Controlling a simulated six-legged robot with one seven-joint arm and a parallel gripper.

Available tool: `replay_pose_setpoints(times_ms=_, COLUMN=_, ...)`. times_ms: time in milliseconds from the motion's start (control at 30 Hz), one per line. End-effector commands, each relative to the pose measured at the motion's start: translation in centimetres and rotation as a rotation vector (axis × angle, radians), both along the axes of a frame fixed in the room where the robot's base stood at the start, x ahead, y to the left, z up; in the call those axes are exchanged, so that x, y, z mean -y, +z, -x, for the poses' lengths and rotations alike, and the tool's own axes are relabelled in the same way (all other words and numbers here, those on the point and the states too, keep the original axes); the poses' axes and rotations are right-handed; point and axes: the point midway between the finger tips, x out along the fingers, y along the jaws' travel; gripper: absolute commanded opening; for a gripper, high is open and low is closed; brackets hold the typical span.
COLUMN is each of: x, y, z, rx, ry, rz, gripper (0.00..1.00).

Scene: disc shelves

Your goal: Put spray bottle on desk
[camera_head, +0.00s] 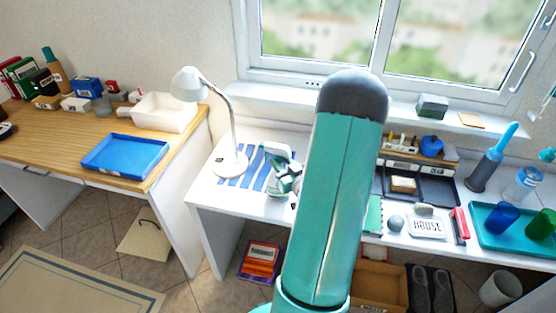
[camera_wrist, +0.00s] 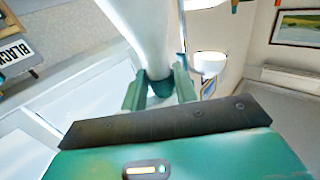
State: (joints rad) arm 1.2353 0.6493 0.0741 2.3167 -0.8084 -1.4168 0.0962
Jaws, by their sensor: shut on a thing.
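In the wrist view, the jaws of my gripper (camera_wrist: 160,88) are shut on a dark teal neck. A white, tapering body extends from it to the top edge; I take this to be the spray bottle (camera_wrist: 148,35), though its full shape is cut off. In the head view, my gripper (camera_head: 288,180) is at the left end of the white desk (camera_head: 208,193), right of the lamp base. My arm hides part of this area. A small white shape beside the gripper may be part of the bottle. I cannot tell whether it touches the desk.
The desk's right side holds a black tray (camera_head: 435,190), a sign (camera_head: 427,228) and a teal tray (camera_head: 490,238). A wooden table (camera_head: 60,135) with a blue tray (camera_head: 125,153) stands left.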

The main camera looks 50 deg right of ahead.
Motion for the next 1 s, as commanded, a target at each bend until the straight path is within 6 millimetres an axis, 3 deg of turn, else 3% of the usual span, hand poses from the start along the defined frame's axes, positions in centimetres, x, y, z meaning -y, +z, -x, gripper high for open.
replay_pose_setpoints(times_ms=800, x=0.0, y=-1.6, z=0.3, rx=-0.008, ry=-0.002, rz=-0.005, gripper=0.0)
replay_pose_setpoints(times_ms=833, x=-0.1, y=-1.7, z=0.3, rx=-0.011, ry=-0.002, rz=-0.009, gripper=0.33)
replay_pose_setpoints(times_ms=933, x=-0.1, y=-1.7, z=0.2, rx=-0.01, ry=-0.002, rz=-0.008, gripper=0.51)
replay_pose_setpoints(times_ms=1000, x=-0.1, y=-1.6, z=0.1, rx=-0.007, ry=-0.001, rz=-0.006, gripper=0.51)
